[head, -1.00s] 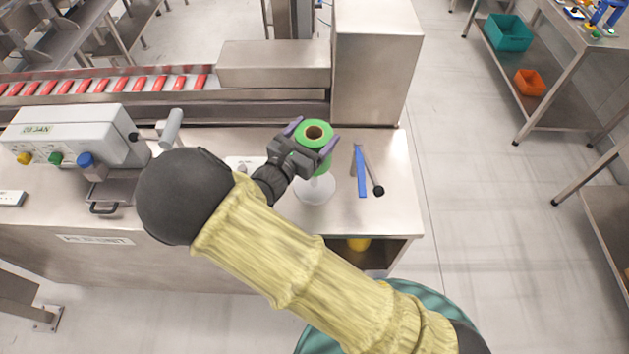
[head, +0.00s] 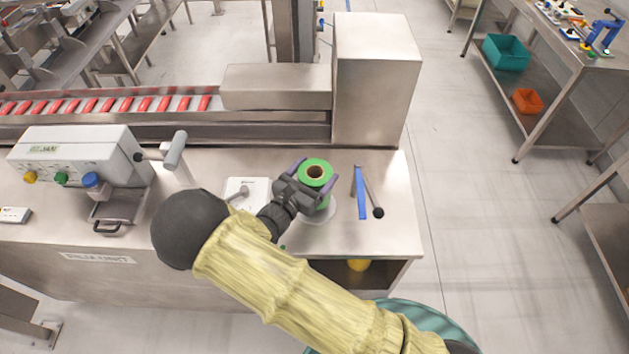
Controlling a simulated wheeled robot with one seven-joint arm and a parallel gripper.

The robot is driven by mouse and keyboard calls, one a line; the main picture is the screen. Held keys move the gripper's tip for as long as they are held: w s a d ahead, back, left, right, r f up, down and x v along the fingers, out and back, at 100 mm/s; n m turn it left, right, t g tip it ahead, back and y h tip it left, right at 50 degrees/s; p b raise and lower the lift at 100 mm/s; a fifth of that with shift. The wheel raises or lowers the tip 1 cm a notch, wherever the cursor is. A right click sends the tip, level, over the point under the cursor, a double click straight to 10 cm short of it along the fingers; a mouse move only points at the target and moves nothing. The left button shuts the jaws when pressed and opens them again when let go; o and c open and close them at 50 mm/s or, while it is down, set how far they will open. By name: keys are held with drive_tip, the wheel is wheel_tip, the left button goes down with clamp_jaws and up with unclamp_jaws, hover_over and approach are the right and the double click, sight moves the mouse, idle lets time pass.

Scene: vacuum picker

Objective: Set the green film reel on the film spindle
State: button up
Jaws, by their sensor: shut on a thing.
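The green film reel (head: 316,165) has a green rim and a brown core with a dark hole. My gripper (head: 313,178) is shut on it, with one purple finger on each side. The reel is upright, directly over a pale round base (head: 321,218) on the steel table, which looks like the foot of the film spindle. The reel and gripper hide the spindle's post. I cannot tell whether the reel rests on the base or is just above it.
A blue strip and a black-knobbed rod (head: 378,212) lie right of the reel. A white plate (head: 247,193) with a metal piece is to the left, beyond my arm. A grey machine (head: 75,158) stands farther left. A conveyor (head: 110,105) and steel housing (head: 372,85) are behind.

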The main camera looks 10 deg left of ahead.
drive_tip(key=shift+f+p, duration=0.45)
drive_tip(key=shift+f, duration=1.35)
drive_tip(key=shift+f, duration=0.1)
drive_tip(key=o, duration=1.8)
drive_tip(key=shift+f, duration=0.1)
drive_tip(key=shift+c, duration=0.2)
drive_tip(key=shift+r, duration=0.25)
drive_tip(key=b+v, duration=0.4)
drive_tip(key=v, duration=0.8)
drive_tip(key=shift+b, duration=0.35)
